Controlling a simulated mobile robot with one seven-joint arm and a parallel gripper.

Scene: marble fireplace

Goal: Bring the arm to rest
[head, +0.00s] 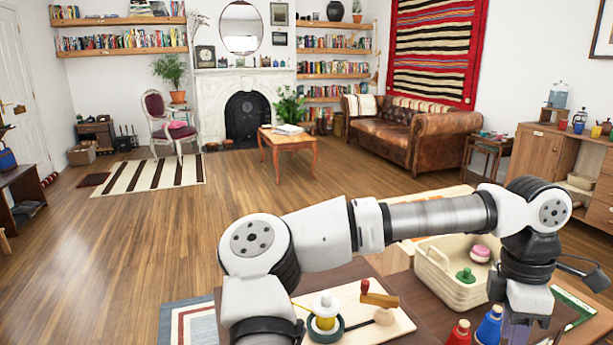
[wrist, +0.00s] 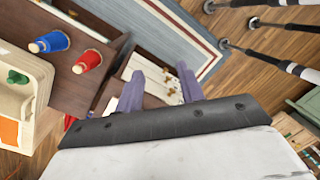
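My arm stretches across the lower part of the head view, bending down at the right. My gripper (wrist: 161,72) shows in the wrist view as two purple fingers standing apart, with no object held between them. In the head view the gripper is mostly cut off by the bottom edge, near a blue bottle-like piece (head: 490,328) and a red one (head: 459,334). In the wrist view, the blue piece (wrist: 48,42) and red piece (wrist: 87,62) lie left of the fingers, apart from them.
A cream basket (head: 433,273) with green and pink pieces stands on the brown table, near my forearm. A pale board (head: 395,324) holds several small items below the arm. The wooden floor (head: 240,210) beyond is open, with a coffee table (head: 288,143) and sofa (head: 400,130) farther back.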

